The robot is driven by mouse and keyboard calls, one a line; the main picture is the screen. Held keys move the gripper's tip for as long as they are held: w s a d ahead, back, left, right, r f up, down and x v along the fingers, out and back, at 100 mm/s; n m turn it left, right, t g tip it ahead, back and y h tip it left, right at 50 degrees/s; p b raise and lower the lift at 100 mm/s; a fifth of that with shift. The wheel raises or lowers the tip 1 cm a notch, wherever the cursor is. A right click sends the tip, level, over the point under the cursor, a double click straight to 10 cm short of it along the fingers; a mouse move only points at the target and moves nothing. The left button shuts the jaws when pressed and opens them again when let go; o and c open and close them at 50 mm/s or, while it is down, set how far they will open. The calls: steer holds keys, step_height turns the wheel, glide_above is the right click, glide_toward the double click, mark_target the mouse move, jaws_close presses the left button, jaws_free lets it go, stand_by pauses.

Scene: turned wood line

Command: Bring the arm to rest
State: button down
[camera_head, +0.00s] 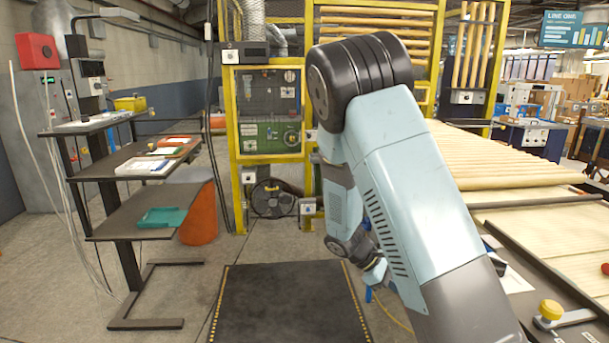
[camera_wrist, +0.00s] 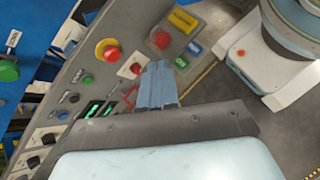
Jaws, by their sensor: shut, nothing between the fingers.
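My arm rises through the middle of the head view, bends at a black joint and folds back down. Its far end hangs low, and the fingers are hidden or too small to make out there. In the wrist view my gripper (camera_wrist: 158,85) shows as two blue-grey fingers close together, shut and empty. Behind the fingers in that view is a grey control panel (camera_wrist: 125,30) with a red mushroom button (camera_wrist: 107,50), yellow, blue and green buttons and small lit displays. I cannot tell whether the fingers touch the panel.
A shelf rack (camera_head: 135,152) with trays stands at the left, an orange bin (camera_head: 198,212) beside it. A yellow-framed machine (camera_head: 268,110) stands behind. A bench with wooden slats (camera_head: 500,165) fills the right. A dark mat (camera_head: 285,300) lies clear on the floor ahead.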

steer(key=s+r+m+t+y, duration=0.3)
steer(key=s+r, duration=0.3)
steer(key=r, duration=0.3)
steer(key=s+a+r+m+t+y, duration=0.1)
steer(key=s+r+m+t+y, duration=0.2)
steer(key=s+r, duration=0.4)
steer(key=s+r+m+t+y, duration=0.2)
steer(key=s+r, duration=0.5)
steer(key=r, duration=0.6)
steer(key=m+y, duration=0.1)
steer(key=m, duration=0.1)
steer(key=shift+a+m+t+y, duration=0.3)
steer(key=shift+t+y, duration=0.1)
steer(key=c, duration=1.8)
jaws_free()
